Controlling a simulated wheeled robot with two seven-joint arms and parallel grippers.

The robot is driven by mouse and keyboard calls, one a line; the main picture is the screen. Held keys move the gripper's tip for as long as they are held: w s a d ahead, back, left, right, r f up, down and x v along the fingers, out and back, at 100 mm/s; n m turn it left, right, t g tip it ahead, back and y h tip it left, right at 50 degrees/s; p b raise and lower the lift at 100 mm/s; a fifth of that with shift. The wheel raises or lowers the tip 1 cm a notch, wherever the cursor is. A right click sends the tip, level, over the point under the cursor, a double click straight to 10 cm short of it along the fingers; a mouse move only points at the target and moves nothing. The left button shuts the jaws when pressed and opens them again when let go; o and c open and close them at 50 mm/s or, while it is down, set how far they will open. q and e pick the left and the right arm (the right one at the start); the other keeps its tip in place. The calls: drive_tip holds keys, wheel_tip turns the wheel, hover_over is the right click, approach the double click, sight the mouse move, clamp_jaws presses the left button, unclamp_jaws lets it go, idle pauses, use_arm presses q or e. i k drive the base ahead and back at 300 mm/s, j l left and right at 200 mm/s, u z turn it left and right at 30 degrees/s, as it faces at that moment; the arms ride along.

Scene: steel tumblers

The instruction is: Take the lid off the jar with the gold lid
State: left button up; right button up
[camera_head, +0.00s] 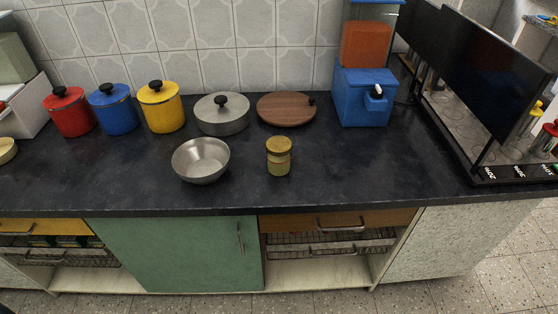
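The jar (279,165) with the gold lid (279,145) stands upright on the dark countertop, right of the middle. Its body is see-through with a yellowish tint, and the lid sits on its top. A steel bowl (201,161) stands to its left, with a clear gap between them. Neither of my grippers shows in the head view.
Red (69,113), blue (113,111) and yellow (161,108) canisters, a grey lidded pot (221,116) and a round wooden board (287,109) stand behind. A blue box (363,98) is at the back right, beside a dark-panelled rack (492,75). The counter right of the jar is clear.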

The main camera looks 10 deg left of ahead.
sight(280, 166)
drive_tip(key=j+z, duration=0.15)
drive_tip(key=j, duration=0.25)
drive_tip(key=k+j+z, duration=0.1)
drive_tip(key=j, duration=0.3)
drive_tip(key=k+j+z, duration=0.15)
drive_tip(key=j, duration=0.25)
drive_tip(key=k+j+z, duration=0.15)
drive_tip(key=j, duration=0.25)
drive_tip(key=k+j+z, duration=0.1)
drive_tip(key=j, duration=0.25)
